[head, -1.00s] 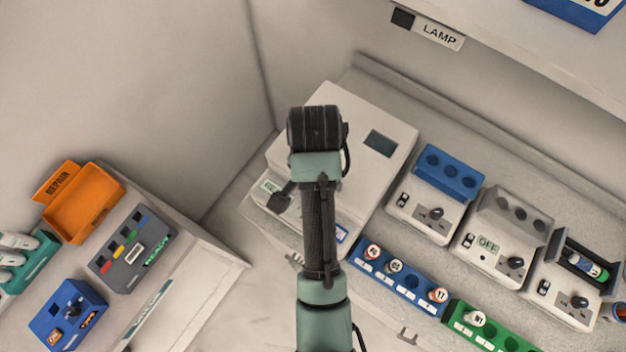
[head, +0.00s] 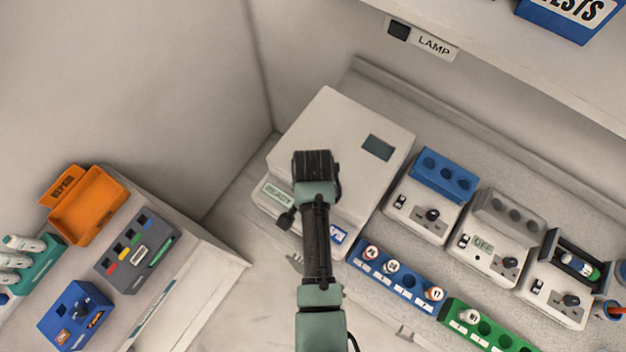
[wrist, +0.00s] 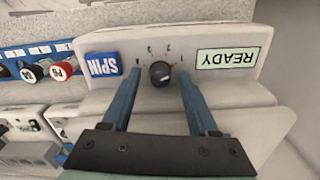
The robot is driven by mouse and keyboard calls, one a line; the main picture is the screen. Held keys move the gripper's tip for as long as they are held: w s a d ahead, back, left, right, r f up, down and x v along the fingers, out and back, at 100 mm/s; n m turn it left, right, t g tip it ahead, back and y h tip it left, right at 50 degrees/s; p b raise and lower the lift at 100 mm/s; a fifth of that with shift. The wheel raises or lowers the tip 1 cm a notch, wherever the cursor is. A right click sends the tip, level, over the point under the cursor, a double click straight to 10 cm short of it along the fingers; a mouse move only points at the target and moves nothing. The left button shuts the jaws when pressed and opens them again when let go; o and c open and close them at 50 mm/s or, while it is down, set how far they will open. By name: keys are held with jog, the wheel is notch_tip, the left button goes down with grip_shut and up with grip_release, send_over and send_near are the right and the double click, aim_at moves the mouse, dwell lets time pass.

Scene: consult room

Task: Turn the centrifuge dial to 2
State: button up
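The centrifuge (head: 340,125) is the large white box with a dark window in its lid, at the back corner of the bench. In the wrist view its front panel (wrist: 200,38) appears upside down. The black dial (wrist: 160,74) sits between the blue SPIN button (wrist: 103,63) and the green READY display (wrist: 228,58). My gripper (wrist: 159,80) is open, with one blue finger on each side of the dial and gaps visible. In the head view my arm hides the dial.
White units with dials, under a blue rack (head: 445,175) and a grey rack (head: 508,217), stand right of the centrifuge. A blue holder with capped tubes (head: 390,277) and a green one (head: 490,325) lie in front. A side table holds an orange tray (head: 90,210).

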grip_shut()
dwell(1.4)
jog(key=shift+o, duration=0.7)
grip_release()
jog(key=shift+r, duration=0.15)
notch_tip(320, 180, up, 13)
